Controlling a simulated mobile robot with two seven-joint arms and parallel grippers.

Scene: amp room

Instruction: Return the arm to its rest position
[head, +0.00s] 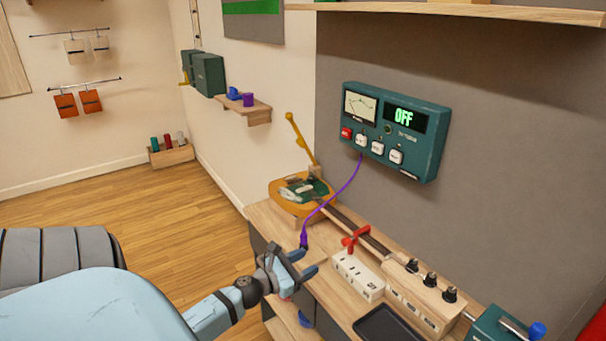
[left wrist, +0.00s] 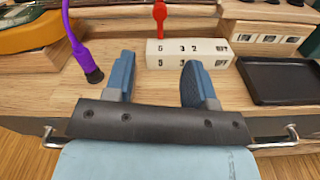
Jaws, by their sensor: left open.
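My left gripper (head: 303,264) is open and empty at the front edge of the wooden workbench (head: 262,222). Its two blue fingers also show in the left wrist view (left wrist: 158,84), pointing toward the bench with nothing between them. A purple cable (head: 345,188) hangs from the teal wall meter and ends in a dark tip beside the fingers. In the left wrist view the cable (left wrist: 73,38) is left of the left finger and apart from it. My right gripper is not in view.
A white block with numbers (head: 355,277) and a red propeller-like piece (head: 355,238) stands beyond the gripper. A yellow-edged board (head: 290,205), a wooden block with black knobs (head: 420,299) and a black tray (head: 385,329) are on the bench. The meter (head: 395,130) reads OFF.

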